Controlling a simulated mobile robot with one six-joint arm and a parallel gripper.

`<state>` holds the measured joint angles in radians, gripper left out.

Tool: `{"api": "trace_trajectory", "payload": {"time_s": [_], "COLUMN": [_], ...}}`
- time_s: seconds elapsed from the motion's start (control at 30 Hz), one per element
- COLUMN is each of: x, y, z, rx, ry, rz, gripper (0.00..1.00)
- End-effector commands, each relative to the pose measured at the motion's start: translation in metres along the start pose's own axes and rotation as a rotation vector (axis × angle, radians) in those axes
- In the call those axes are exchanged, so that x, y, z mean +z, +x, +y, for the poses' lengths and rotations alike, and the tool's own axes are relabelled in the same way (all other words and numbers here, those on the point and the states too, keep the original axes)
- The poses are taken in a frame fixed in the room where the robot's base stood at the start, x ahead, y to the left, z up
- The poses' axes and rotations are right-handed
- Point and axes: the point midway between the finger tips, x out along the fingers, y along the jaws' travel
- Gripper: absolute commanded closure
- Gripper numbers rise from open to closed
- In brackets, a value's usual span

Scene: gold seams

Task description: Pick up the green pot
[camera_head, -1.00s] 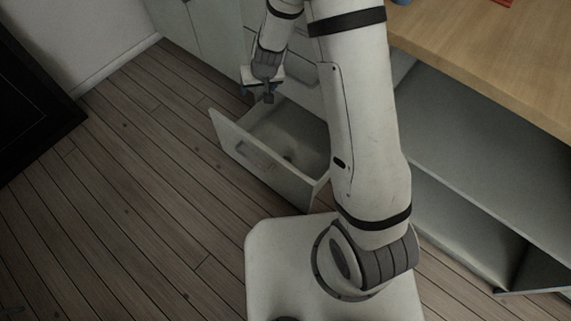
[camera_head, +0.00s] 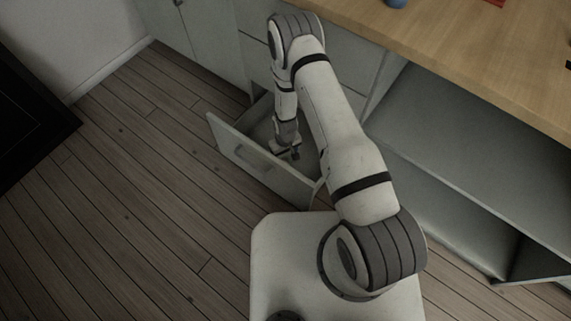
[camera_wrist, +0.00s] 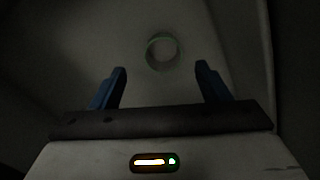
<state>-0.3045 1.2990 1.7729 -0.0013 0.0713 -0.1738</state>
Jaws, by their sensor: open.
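The green pot (camera_wrist: 162,35) shows in the dark wrist view as a round rim with a greenish edge, lying on the floor of an open drawer. My gripper (camera_wrist: 161,80) is open, its two blue fingers apart. The pot appears beyond the fingertips, roughly centred between them, and nothing is between the fingers. In the head view my gripper (camera_head: 291,154) is down inside the open drawer (camera_head: 258,166). The pot cannot be made out in the head view, where my arm covers part of the drawer.
A wooden countertop (camera_head: 470,60) runs above the cabinets, with a blue object (camera_head: 396,3) and a red object (camera_head: 495,2) at its back edge. An open shelf cabinet (camera_head: 470,180) is at the right. The plank floor (camera_head: 130,200) at the left is clear.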

Motion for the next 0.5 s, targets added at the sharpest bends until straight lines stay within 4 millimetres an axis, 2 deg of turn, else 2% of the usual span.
{"api": "trace_trajectory", "payload": {"time_s": [0.17, 0.4, 0.5], "x": [-0.001, -0.001, -0.002], "y": [0.018, 0.053, 0.058], "z": [-0.003, -0.006, -0.006], "rx": [0.000, 0.000, 0.000], "ry": [-0.004, -0.005, -0.005], "rz": [0.001, 0.001, 0.002], "gripper": [0.31, 0.31, 0.31]}}
